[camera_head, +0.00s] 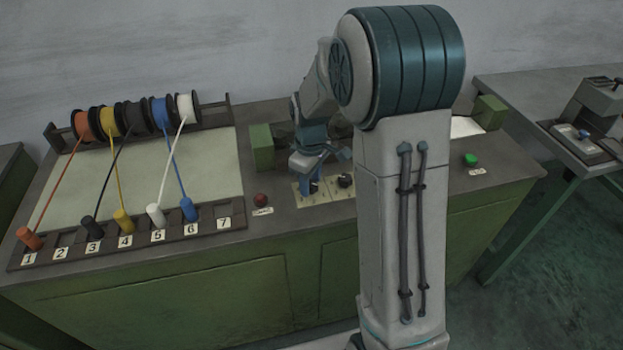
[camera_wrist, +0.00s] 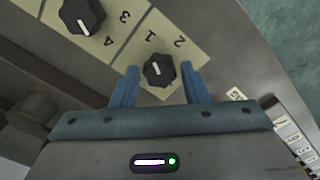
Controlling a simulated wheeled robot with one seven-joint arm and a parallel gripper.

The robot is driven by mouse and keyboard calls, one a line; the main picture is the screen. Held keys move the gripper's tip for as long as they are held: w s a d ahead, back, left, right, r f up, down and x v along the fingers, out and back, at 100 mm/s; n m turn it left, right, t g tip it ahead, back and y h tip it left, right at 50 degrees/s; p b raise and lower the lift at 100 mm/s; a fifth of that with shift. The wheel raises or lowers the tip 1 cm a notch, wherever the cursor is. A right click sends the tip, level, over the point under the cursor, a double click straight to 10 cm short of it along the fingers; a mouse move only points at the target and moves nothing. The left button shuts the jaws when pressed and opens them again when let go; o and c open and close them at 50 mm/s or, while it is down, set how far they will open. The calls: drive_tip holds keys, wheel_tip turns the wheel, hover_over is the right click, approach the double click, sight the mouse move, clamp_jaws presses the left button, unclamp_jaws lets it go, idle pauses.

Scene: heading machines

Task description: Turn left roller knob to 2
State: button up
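The left roller knob (camera_wrist: 158,73) is black with a white pointer line, on a cream plate marked 1 and 2. In the wrist view its line points roughly toward the 1. My gripper (camera_wrist: 159,67) is open, with one blue finger on each side of this knob. Narrow gaps seem to show between fingers and knob; I cannot tell whether they touch. In the head view my gripper (camera_head: 313,187) is low over the left plate and hides most of this knob.
A second black knob (camera_wrist: 82,16) sits close by on a plate marked 3 and 4. In the head view a red button (camera_head: 261,200) lies left of the plates, and a numbered plug strip (camera_head: 125,240) with coloured wires lies farther left. A green button (camera_head: 470,159) is at right.

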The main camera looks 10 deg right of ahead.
drive_tip(key=c, duration=0.6)
drive_tip(key=shift+m, duration=0.3)
drive_tip(key=m, duration=0.5)
drive_tip(key=shift+b, duration=0.3)
drive_tip(key=m, duration=0.6)
drive_tip(key=o, duration=1)
